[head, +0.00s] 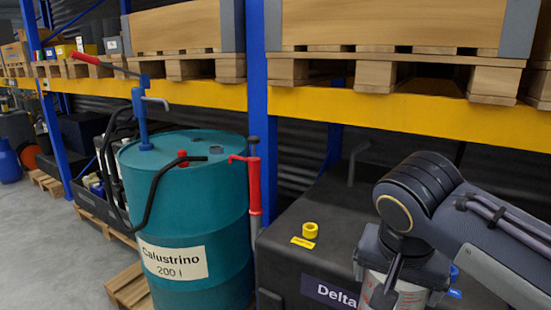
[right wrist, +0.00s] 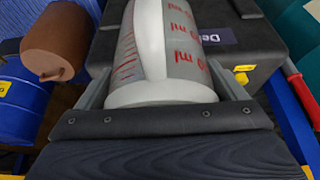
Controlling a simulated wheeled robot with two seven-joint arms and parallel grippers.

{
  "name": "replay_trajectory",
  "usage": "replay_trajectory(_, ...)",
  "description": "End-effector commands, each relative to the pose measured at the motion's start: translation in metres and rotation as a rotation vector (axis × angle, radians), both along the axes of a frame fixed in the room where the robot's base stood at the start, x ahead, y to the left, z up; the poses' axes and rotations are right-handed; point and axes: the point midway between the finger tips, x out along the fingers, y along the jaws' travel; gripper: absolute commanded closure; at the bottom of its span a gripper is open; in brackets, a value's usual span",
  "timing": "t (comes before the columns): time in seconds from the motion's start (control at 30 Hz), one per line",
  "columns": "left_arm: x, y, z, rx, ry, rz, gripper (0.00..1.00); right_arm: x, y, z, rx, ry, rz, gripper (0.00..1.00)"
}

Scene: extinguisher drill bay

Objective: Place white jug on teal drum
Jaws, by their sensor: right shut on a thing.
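The white jug (head: 410,294), with red volume marks, is held by my right gripper (head: 412,270) at the lower right of the head view, in front of the black box. In the right wrist view the jug (right wrist: 165,45) sits between the two fingers, which press against its sides. The jug's lower part is cut off in the head view. The teal drum (head: 190,230), labelled "Calustrino 200 l", stands left of the gripper, clearly apart from it. My left gripper is not in view.
The drum top carries a blue hand pump (head: 142,118), a black hose and a red knob (head: 183,158). A red-handled tool (head: 254,175) stands between drum and black box (head: 300,250). A yellow shelf beam (head: 400,112) runs above. A brown barrel (right wrist: 62,38) shows in the wrist view.

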Motion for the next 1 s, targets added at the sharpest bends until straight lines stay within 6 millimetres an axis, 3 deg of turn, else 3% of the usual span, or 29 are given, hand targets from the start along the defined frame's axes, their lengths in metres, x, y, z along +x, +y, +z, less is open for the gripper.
replay_trajectory(0.07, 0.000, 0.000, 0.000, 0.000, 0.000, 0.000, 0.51, 0.001, 0.000, 0.000, 0.000, 0.000, 0.000, 0.39)
replay_trajectory(0.37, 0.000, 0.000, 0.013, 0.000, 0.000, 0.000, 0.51, 0.036, -0.007, -0.024, -0.001, 0.004, 0.034, 0.39)
replay_trajectory(0.57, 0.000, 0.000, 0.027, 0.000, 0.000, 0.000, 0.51, 0.070, -0.014, -0.054, -0.001, 0.007, 0.091, 0.39)
replay_trajectory(0.67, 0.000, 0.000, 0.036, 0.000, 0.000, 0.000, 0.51, 0.088, -0.019, -0.076, 0.001, 0.009, 0.138, 0.39)
replay_trajectory(0.8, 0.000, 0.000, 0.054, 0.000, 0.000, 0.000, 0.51, 0.112, -0.025, -0.120, 0.002, 0.015, 0.244, 0.39)
replay_trajectory(1.0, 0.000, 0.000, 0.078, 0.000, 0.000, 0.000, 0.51, 0.122, -0.023, -0.196, 0.005, 0.013, 0.451, 0.39)
